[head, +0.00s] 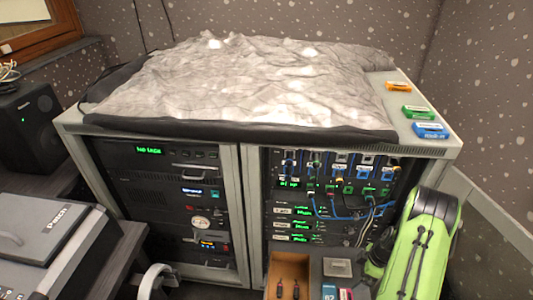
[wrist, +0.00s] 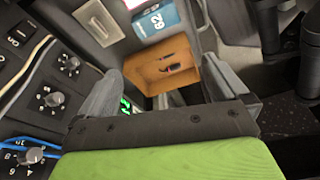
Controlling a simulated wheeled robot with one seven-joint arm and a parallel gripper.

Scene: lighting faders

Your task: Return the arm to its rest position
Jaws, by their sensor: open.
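My gripper (wrist: 165,88) shows in the wrist view with its two grey fingers spread apart and nothing between them. My green arm (head: 418,245) is folded at the lower right in the head view, in front of the rack's right side. The gripper's fingertips are hidden in the head view.
The equipment rack (head: 243,210) stands ahead, with a grey crumpled cover (head: 240,85) on top. Orange (head: 398,87), green (head: 419,112) and blue (head: 430,130) pieces lie on its right edge. A speaker (head: 32,120) and a grey case (head: 45,235) stand left. A wall is close at right.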

